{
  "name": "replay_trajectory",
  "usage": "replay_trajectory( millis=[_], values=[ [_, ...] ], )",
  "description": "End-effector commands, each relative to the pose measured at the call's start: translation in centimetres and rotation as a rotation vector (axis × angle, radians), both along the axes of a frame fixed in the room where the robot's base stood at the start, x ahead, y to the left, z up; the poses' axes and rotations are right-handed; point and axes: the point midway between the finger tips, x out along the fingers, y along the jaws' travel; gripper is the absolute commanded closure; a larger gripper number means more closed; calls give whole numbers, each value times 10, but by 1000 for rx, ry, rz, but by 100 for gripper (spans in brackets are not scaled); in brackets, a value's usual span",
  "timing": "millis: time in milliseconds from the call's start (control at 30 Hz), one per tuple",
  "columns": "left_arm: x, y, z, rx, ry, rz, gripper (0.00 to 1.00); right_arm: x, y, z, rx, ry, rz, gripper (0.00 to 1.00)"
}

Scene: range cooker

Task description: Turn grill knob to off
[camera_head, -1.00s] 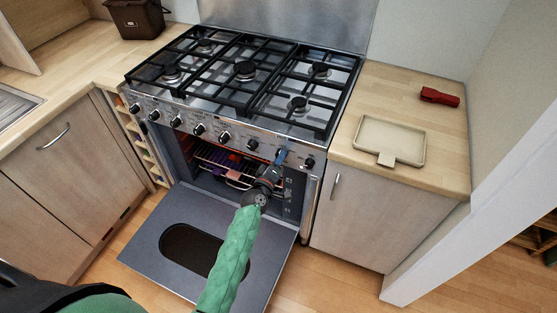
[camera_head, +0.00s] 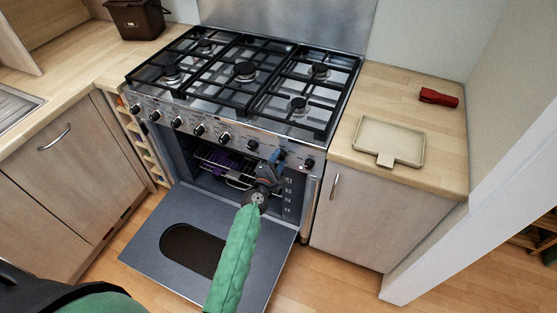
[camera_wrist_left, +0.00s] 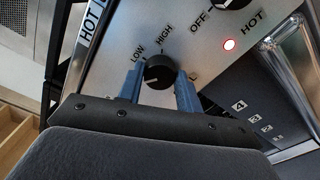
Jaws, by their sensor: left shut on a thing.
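The grill knob (camera_wrist_left: 158,70) is a round black knob on the cooker's steel front panel, with LOW and HIGH printed beside it in the wrist view. My left gripper (camera_wrist_left: 160,82) has its two blue fingers shut on it, one on each side. In the head view the gripper (camera_head: 279,156) is at the panel's right part, and its fingers mostly hide the held knob. My right gripper is not in view.
The oven door (camera_head: 150,245) hangs open below my left arm. The oven rack (camera_head: 222,165) shows inside. Several more knobs line the panel to the left. A beige tray (camera_head: 410,138) and a red object (camera_head: 438,97) lie on the right worktop.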

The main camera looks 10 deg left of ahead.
Motion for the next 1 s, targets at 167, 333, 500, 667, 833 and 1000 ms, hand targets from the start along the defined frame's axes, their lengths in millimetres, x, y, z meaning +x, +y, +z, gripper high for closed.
replay_trajectory(
  millis=[167, 333, 500, 667, 833, 1000],
  values=[
    [0, 1, 1, -73, 14, 2, 88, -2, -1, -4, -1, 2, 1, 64],
    [0, 1, 0, -109, 21, 1, 88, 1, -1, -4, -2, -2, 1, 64],
    [0, 2, 0, -123, 23, 1, 88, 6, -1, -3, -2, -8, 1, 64],
    [0, 1, 0, -123, 23, 1, 88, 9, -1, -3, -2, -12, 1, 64],
    [0, 2, 0, -123, 23, 1, 63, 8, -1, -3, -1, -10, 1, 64],
    [0, 1, 0, -122, 24, 1, 43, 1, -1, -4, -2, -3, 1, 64]
  ],
)
